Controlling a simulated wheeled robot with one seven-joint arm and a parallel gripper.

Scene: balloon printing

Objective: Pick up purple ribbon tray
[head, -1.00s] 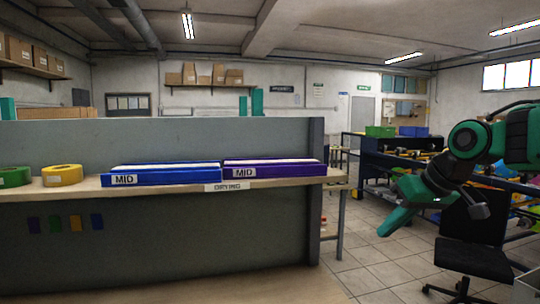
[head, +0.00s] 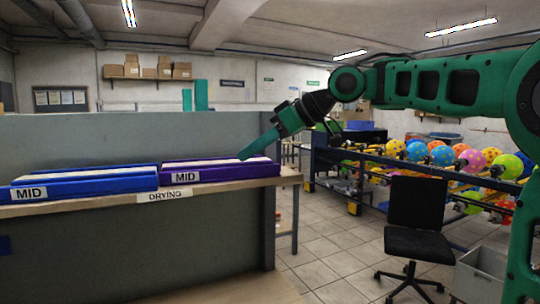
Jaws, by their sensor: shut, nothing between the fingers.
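The purple ribbon tray (head: 237,172), labelled MID, lies flat on the wooden shelf (head: 110,200) above the DRYING label. Pale strips show along its top. My gripper (head: 243,156) is shut and empty. It slants down to the left, with its tip at the right part of the tray's top in the picture. I cannot tell whether the tip touches the tray or is in front of or above it.
A blue tray (head: 90,186), also labelled MID, sits close on the left of the purple one. A grey panel (head: 110,140) stands behind the shelf. A black chair (head: 415,240), a grey bin (head: 480,275) and a rack of balloons (head: 440,155) are at right.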

